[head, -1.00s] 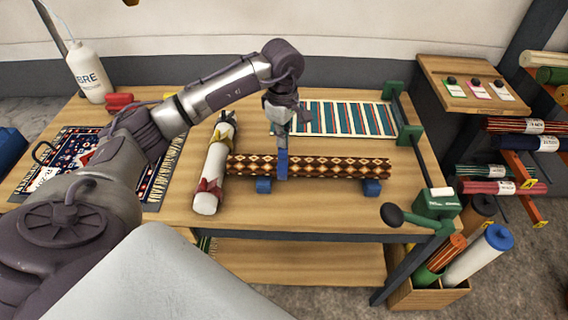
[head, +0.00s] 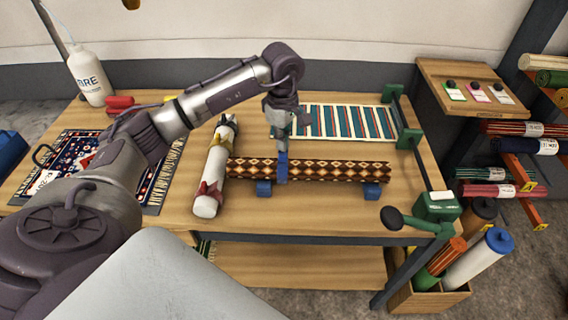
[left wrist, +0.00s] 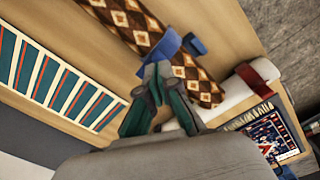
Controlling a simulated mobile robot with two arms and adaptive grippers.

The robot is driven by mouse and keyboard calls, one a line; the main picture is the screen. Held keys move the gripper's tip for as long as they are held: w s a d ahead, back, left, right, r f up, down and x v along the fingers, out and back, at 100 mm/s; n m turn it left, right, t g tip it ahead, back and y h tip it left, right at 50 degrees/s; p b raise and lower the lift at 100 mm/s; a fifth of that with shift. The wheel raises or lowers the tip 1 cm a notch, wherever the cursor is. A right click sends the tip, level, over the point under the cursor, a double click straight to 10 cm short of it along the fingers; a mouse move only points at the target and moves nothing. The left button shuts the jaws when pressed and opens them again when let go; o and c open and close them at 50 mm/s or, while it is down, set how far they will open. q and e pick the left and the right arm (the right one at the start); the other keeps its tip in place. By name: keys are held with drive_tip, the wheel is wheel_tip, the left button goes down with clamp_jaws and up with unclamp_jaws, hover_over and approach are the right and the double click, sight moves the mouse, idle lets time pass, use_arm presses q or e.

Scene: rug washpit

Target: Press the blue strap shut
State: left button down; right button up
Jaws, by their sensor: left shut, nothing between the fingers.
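A brown rolled rug with a diamond pattern (head: 335,170) lies across two blue blocks (head: 371,190) on the wooden table. The blue strap (head: 282,170) stands across the roll left of its middle; it also shows in the left wrist view (left wrist: 167,44). My left gripper (head: 282,146) points down directly above the strap, its tips at or very near the strap's upper end. In the left wrist view its fingers (left wrist: 157,82) are closed together and empty. Whether they touch the strap, I cannot tell. My right gripper is not in view.
A white roll with red and yellow ties (head: 212,175) lies close to the left end of the patterned roll. A striped rug (head: 345,121) lies behind, by a green-ended frame (head: 409,136). A white bottle (head: 90,80) stands back left. The table front is clear.

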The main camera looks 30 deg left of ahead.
use_arm(q)
drive_tip(key=shift+f+b, duration=0.95)
drive_tip(key=shift+f, duration=0.15)
idle(0.3)
idle(0.4)
wheel_tip(320, 180, up, 8)
drive_tip(key=p, duration=0.4)
drive_tip(key=shift+p, duration=0.4)
idle(0.4)
